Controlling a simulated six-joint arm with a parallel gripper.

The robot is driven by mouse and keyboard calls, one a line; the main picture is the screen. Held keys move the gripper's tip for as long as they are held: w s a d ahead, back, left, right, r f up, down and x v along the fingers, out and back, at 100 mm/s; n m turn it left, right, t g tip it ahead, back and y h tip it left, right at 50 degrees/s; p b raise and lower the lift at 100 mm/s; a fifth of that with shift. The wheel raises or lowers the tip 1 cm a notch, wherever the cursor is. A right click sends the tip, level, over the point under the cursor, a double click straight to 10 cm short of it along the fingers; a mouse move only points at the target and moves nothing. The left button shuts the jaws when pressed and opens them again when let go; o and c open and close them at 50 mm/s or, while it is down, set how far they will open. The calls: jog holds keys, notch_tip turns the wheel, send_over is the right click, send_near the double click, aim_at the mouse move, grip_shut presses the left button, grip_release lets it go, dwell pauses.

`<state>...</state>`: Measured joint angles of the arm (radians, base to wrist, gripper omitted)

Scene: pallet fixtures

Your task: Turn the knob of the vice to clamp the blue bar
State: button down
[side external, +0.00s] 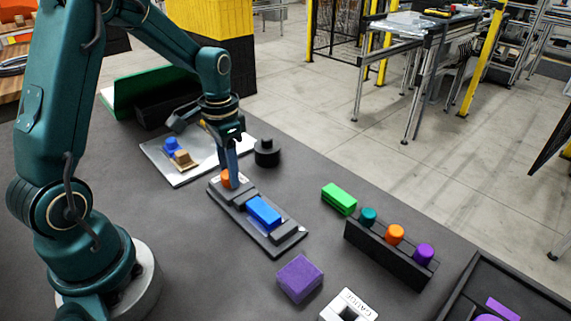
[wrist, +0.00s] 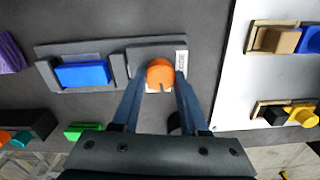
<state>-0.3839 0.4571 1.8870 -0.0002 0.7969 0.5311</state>
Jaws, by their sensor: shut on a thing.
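The vice (side external: 284,237) is a dark grey base with raised blocks, lying on the dark table in the side view; it also shows in the wrist view (wrist: 115,48). The blue bar (side external: 263,212) lies in the vice between its jaws, and shows in the wrist view (wrist: 82,73). The orange knob (wrist: 160,72) is at one end of the vice, and shows partly in the side view (side external: 226,183). My gripper (wrist: 161,83) points down at the knob, one finger on either side, shut on it. A pale label beside the knob is partly covered.
A green block (side external: 339,198) and a dark rack (side external: 390,252) with teal, orange and purple pegs stand to the right. A purple block (side external: 299,278) lies in front. A white plate (side external: 183,164) with small parts and a black cylinder (side external: 267,153) are behind.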

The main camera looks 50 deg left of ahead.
jog(key=n, duration=0.8)
jog(key=shift+n, duration=0.4)
jog(key=n, duration=0.4)
jog(key=shift+n, duration=1.8)
jog(key=shift+c, duration=2.2)
grip_release()
